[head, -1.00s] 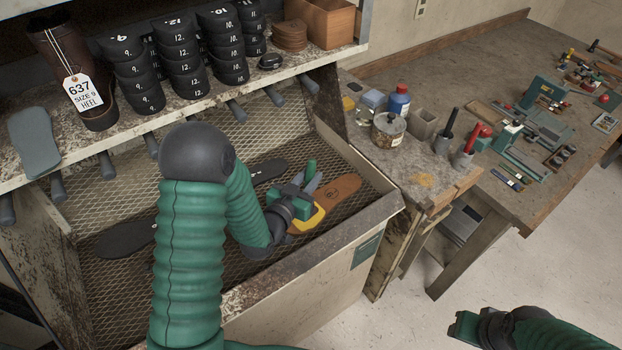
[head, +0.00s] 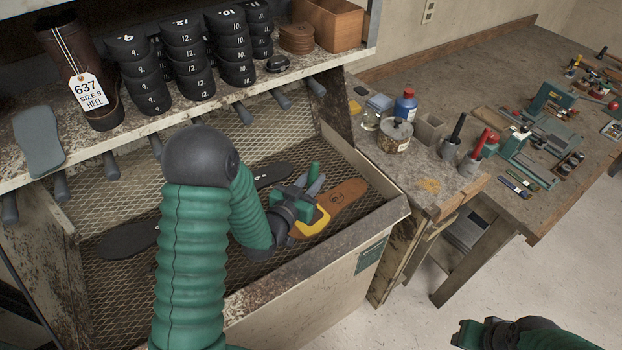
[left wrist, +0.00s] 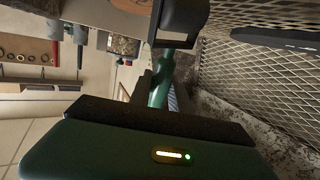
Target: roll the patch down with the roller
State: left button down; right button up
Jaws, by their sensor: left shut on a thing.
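My left gripper (head: 304,200) is shut on the roller, low over the mesh-bottomed tray. The roller's green handle (head: 314,172) sticks up past the fingers. A brown sole (head: 345,194) lies on the mesh just right of the gripper. A yellow piece (head: 312,226) shows at its near end, partly behind the gripper; I cannot tell whether it is the patch. Contact between roller and sole is hidden. My right gripper (head: 470,334) is at the bottom right, away from the tray.
The tray's front wall (head: 330,262) rises close in front of my left gripper. Black soles (head: 128,240) lie on the mesh. A shelf above holds a tagged boot (head: 88,75) and black heel stacks. A bench at right holds a blue bottle (head: 405,104), a jar (head: 396,134) and tools.

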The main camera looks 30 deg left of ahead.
pick_arm(q)
jog(key=shift+s+d+f, duration=0.1)
jog(key=shift+s+d, duration=0.05)
jog(key=shift+d, duration=0.15)
jog(key=shift+s+d+f, duration=0.1)
jog(key=shift+s+d, duration=0.2)
jog(key=shift+d, duration=0.15)
jog(key=shift+w+a, duration=0.25)
jog(key=shift+a, duration=0.2)
jog(key=shift+w+a+b, duration=0.3)
jog(key=shift+w+a, duration=0.1)
jog(key=shift+a, duration=0.3)
jog(key=shift+s+d, duration=0.3)
jog(key=shift+d, duration=0.35)
